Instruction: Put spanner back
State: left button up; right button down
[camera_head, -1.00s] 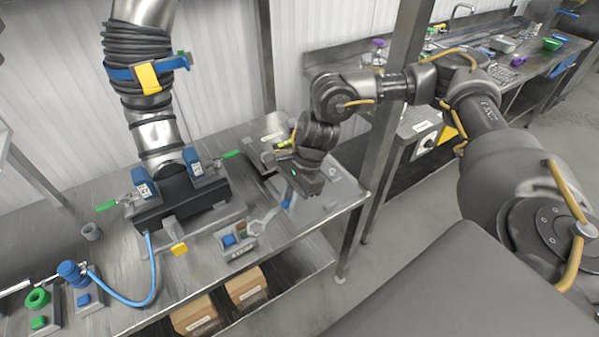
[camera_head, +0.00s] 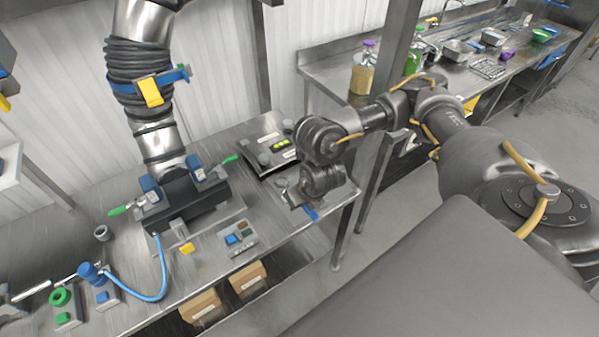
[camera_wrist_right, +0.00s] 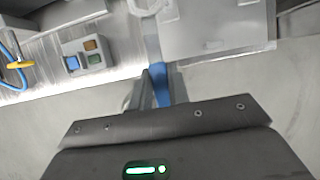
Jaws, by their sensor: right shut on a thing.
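The spanner has a blue handle (camera_head: 311,213) and a silver shaft and head. My right gripper (camera_wrist_right: 160,88) is shut on the blue handle (camera_wrist_right: 160,75), which lies between its fingers in the right wrist view. The pale head points away, towards the top edge of that view. In the head view my right gripper (camera_head: 308,204) is low over the right end of the metal bench, and the wrist hides much of the spanner. A flat grey plate (camera_wrist_right: 225,40) lies beside the spanner in the wrist view; I cannot tell whether they touch. My left gripper is not in view.
A button box (camera_head: 238,240) stands left of the gripper. A dark clamp block with a hose column (camera_head: 185,197) is further left. The bench's front edge is close.

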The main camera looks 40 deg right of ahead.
jog(key=shift+w+d+f, duration=0.2)
jog(key=shift+f, duration=0.1)
jog(key=w+d+f+b, duration=0.2)
jog(key=d+f+b, duration=0.1)
jog(key=w+d+f+b, duration=0.2)
jog(key=d+b, duration=0.1)
jog(key=w+d+f+b, duration=0.3)
jog(key=d, duration=0.1)
jog(key=shift+d+f, duration=0.1)
jog(key=shift+f, duration=0.2)
jog(key=shift+w+d+f+b, duration=0.15)
jog(key=shift+w+d+b, duration=0.1)
jog(key=shift+d+b, duration=0.05)
jog(key=shift+d+f, duration=0.1)
jog(key=shift+f, duration=0.25)
notch_tip(320, 180, down, 2)
jog(key=shift+f, duration=0.1)
jog(key=shift+d+f, duration=0.1)
jog(key=shift+f, duration=0.25)
